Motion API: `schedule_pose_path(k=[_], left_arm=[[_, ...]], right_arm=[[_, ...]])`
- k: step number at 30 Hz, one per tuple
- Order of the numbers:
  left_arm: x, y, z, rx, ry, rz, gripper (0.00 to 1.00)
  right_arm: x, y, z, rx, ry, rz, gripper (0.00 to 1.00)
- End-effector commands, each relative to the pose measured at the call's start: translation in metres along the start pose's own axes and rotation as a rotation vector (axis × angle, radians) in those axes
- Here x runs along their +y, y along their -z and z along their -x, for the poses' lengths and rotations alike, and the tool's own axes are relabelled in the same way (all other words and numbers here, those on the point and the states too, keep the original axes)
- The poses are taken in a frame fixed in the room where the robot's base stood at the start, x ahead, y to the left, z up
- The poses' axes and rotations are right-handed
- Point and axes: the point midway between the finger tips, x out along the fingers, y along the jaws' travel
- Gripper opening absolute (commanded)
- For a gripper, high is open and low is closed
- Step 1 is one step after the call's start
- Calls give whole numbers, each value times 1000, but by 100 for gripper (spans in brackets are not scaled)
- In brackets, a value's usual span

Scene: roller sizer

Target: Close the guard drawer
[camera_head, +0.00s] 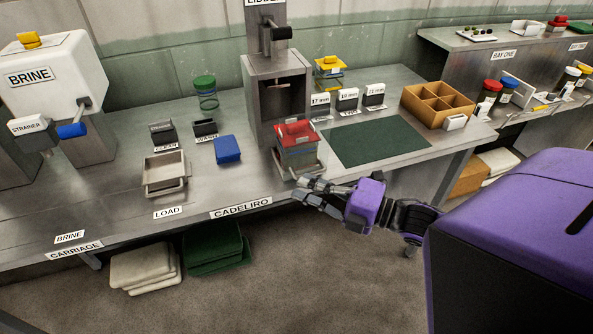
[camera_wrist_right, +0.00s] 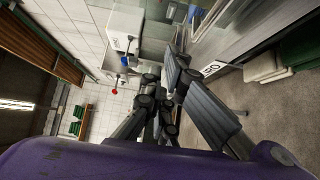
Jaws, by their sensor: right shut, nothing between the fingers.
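The grey guard drawer (camera_head: 310,168) sticks out at the foot of the grey lidder machine (camera_head: 257,95) near the table's front edge. A clear container with a red lid (camera_head: 295,131) stands in it. My right gripper (camera_head: 307,190) is just in front of the drawer, over the table's front edge. Its fingers are shut and hold nothing. I cannot tell whether they touch the drawer front. The fingers also show large in the right wrist view (camera_wrist_right: 185,85), where the drawer cannot be made out. My left gripper is not in view.
A grey load tray (camera_head: 165,175) and a blue block (camera_head: 228,149) lie left of the drawer. A green mat (camera_head: 375,141) and a wooden divided box (camera_head: 437,104) lie to the right. The floor before the table (camera_head: 320,270) is clear.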

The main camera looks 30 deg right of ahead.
Motion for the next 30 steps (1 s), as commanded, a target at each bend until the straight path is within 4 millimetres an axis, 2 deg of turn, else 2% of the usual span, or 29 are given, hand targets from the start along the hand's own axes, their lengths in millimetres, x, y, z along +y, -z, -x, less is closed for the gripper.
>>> schedule_pose_path(k=[3,9,30], left_arm=[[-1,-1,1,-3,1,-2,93],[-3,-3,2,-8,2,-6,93],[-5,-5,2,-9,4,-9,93]], right_arm=[[3,0,-24,1,-5,1,0],[0,-22,-41,0,0,2,0],[-2,-35,-53,-1,2,1,0]])
